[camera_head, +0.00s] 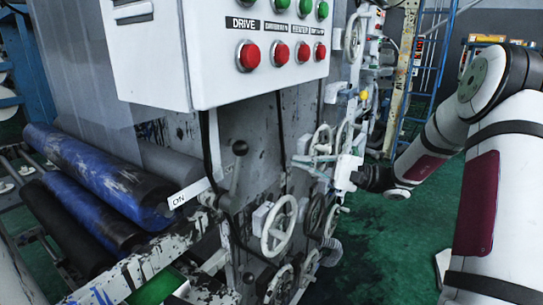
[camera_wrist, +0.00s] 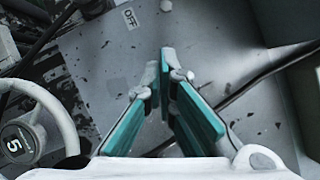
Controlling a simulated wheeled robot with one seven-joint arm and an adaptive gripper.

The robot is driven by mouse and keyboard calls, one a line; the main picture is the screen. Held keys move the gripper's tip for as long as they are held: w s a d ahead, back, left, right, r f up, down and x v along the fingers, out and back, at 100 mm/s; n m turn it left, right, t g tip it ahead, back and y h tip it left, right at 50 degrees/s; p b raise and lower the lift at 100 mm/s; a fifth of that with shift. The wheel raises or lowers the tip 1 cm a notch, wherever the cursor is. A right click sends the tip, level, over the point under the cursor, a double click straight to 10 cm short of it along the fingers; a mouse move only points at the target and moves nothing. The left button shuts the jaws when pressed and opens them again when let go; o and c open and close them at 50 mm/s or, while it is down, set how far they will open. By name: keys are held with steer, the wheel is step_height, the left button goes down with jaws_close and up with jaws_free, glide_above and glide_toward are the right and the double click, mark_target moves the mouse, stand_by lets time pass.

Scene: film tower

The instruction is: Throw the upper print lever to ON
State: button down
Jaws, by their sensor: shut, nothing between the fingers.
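In the wrist view an OFF label (camera_wrist: 130,18) lies on the grey plate beyond my fingers. My gripper (camera_head: 298,160) is to the right of the lever and apart from it in the head view. Its teal fingers (camera_wrist: 165,75) are shut and empty. I cannot tell the lever clearly in the wrist view.
A pale handwheel (camera_head: 278,226) is below my gripper; a wheel with a number 5 hub (camera_wrist: 18,143) is at left in the wrist view. The control box (camera_head: 240,50) overhangs the lever. Blue rollers (camera_head: 100,170) lie at left. Green floor (camera_head: 390,250) is open at right.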

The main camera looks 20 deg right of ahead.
steer(key=w+a+r+p, duration=0.1)
steer(key=a+r, duration=0.2)
steer(key=a, duration=0.7)
steer(key=shift+w+a+r+p, duration=0.15)
steer(key=shift+w+a+p, duration=0.2)
steer(key=shift+s+a+r+n+g, duration=0.25)
steer(key=shift+r+n+g, duration=0.1)
steer(key=shift+n, duration=0.15)
steer(key=shift+a+r+p, duration=0.15)
steer(key=shift+p, duration=0.15)
steer(key=s+a+r+n+g+h+b, duration=0.1)
steer(key=s+a+r+n+h+b, duration=0.1)
steer(key=s+a+n+h, duration=0.3)
steer(key=shift+s+a+r+n, duration=0.3)
steer(key=shift+s+a+n, duration=0.7)
steer(key=shift+a+n, duration=1.35)
